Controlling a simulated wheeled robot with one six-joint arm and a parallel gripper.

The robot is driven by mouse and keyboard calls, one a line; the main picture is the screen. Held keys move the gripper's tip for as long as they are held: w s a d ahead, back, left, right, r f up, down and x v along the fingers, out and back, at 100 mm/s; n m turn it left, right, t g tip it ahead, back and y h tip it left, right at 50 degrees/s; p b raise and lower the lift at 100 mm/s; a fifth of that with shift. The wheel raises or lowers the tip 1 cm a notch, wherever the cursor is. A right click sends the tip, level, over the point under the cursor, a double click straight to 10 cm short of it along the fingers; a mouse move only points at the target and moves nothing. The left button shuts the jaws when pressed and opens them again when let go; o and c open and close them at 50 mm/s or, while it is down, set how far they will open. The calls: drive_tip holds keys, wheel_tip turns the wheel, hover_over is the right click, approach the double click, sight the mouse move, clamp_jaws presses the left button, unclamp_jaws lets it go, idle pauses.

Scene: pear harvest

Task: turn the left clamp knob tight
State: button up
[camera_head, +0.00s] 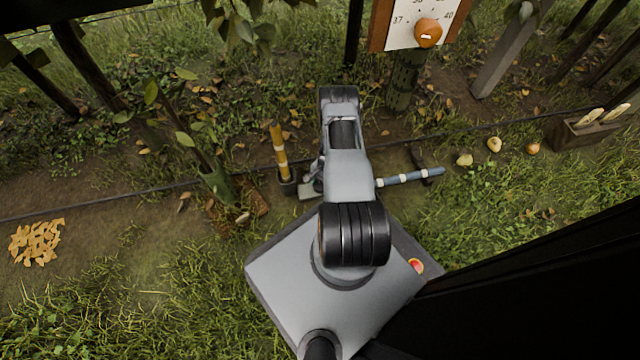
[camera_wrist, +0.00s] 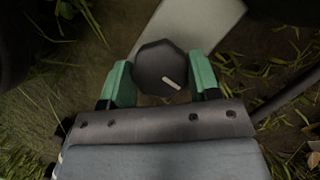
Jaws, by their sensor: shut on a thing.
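In the wrist view, a dark, many-sided clamp knob (camera_wrist: 158,66) with one short pale mark sits between the two green fingers of my gripper (camera_wrist: 160,78). A finger lies against each side of it, and the gripper is shut on it. The pale mark slants down to the right. A flat light-grey plate (camera_wrist: 207,22) lies behind the knob. In the head view, my arm hides the knob and most of the gripper. I cannot make out a second clamp knob in either view.
A yellow-and-white striped post (camera_head: 279,150) stands left of my arm. A blue-and-white-handled tool (camera_head: 408,177) lies to its right. Beyond are a dial board with an orange knob (camera_head: 428,33), a few loose fruits (camera_head: 494,144) and a wooden box (camera_head: 588,132). A dark line runs along the ground.

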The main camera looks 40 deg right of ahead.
drive_tip(key=c, duration=0.4)
drive_tip(key=shift+o, duration=0.2)
drive_tip(key=shift+m, duration=0.3)
drive_tip(key=m+t, duration=0.1)
drive_tip(key=m, duration=0.2)
drive_tip(key=shift+m+t, duration=0.3)
drive_tip(key=shift+m, duration=0.1)
drive_tip(key=m+t, duration=0.1)
drive_tip(key=m, duration=0.1)
drive_tip(key=m+p, duration=0.1)
drive_tip(key=m, duration=0.1)
drive_tip(key=shift+s+r+m+t, duration=0.1)
drive_tip(key=shift+m+t, duration=0.2)
drive_tip(key=shift+t, duration=0.1)
drive_tip(key=m+p, duration=0.1)
drive_tip(key=m, duration=0.1)
drive_tip(key=m+t+h+p, duration=0.1)
drive_tip(key=m, duration=0.2)
drive_tip(key=shift+a+t+h+p, duration=0.1)
drive_tip(key=shift+t+h+p, duration=0.2)
drive_tip(key=shift+m+t+h+p, duration=0.5)
drive_tip(key=shift+m+p, duration=0.55)
drive_tip(key=shift+m, duration=0.85)
